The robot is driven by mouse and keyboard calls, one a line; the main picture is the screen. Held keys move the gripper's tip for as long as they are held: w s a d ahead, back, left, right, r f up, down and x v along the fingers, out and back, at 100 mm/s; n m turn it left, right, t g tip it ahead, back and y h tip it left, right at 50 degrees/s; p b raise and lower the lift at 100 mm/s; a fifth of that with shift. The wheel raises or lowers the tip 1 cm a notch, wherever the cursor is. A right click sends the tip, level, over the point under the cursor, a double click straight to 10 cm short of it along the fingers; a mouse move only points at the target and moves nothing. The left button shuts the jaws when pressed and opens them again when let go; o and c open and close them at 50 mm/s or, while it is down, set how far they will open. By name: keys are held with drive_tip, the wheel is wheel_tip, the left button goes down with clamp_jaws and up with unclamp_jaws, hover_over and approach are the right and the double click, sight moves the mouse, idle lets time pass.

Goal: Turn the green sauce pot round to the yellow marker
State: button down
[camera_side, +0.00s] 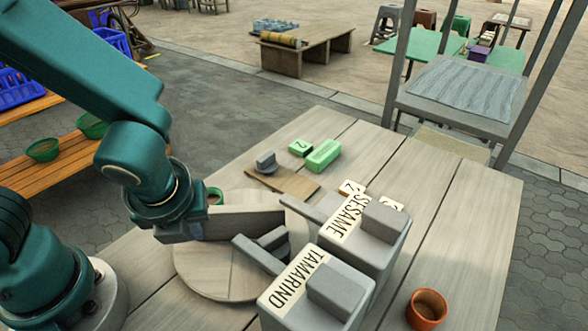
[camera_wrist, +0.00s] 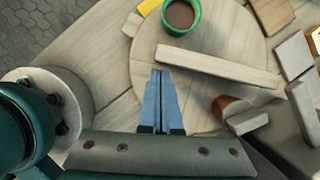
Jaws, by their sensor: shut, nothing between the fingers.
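The green sauce pot (camera_wrist: 180,15) holds brown sauce and stands on the round wooden turntable (camera_wrist: 233,25) near its rim, at the top of the wrist view. In the side view my arm mostly hides the pot (camera_side: 216,192). A yellow marker (camera_wrist: 148,7) shows just left of the pot, cut by the frame's top edge. A pale wooden bar (camera_wrist: 215,66) lies across the turntable. My gripper (camera_wrist: 160,74) is shut and empty, over the turntable's near side, its tips just short of the bar's left end. Its fingers are hidden in the side view.
Grey boxes labelled TAMARIND (camera_side: 300,277) and SESAME (camera_side: 349,222) stand right of the turntable (camera_side: 215,280), with grey bars reaching towards it. An orange cup (camera_side: 427,309) stands at the front right. A green block (camera_side: 323,155) and a board (camera_side: 285,182) lie behind.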

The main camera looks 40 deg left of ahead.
drive_tip(key=shift+s+d, duration=0.35)
drive_tip(key=shift+s+d+r, duration=0.25)
drive_tip(key=shift+s+d, duration=0.3)
drive_tip(key=shift+s+d+r, duration=0.25)
drive_tip(key=shift+s+d, duration=0.25)
drive_tip(key=shift+s, duration=0.05)
drive_tip(key=a+v, duration=0.1)
drive_tip(key=v, duration=0.8)
drive_tip(key=w+a+n+t+h, duration=0.1)
drive_tip(key=a+n, duration=0.2)
drive_tip(key=n, duration=1)
drive_tip(key=w+a+r+n+t+h, duration=0.1)
drive_tip(key=a+n, duration=0.3)
drive_tip(key=n, duration=0.9)
drive_tip(key=shift+w+a+t+h, duration=0.15)
drive_tip(key=shift+w+t+h, duration=0.2)
drive_tip(key=shift+h, duration=0.35)
drive_tip(key=shift+s+r, duration=0.1)
drive_tip(key=shift+r, duration=0.05)
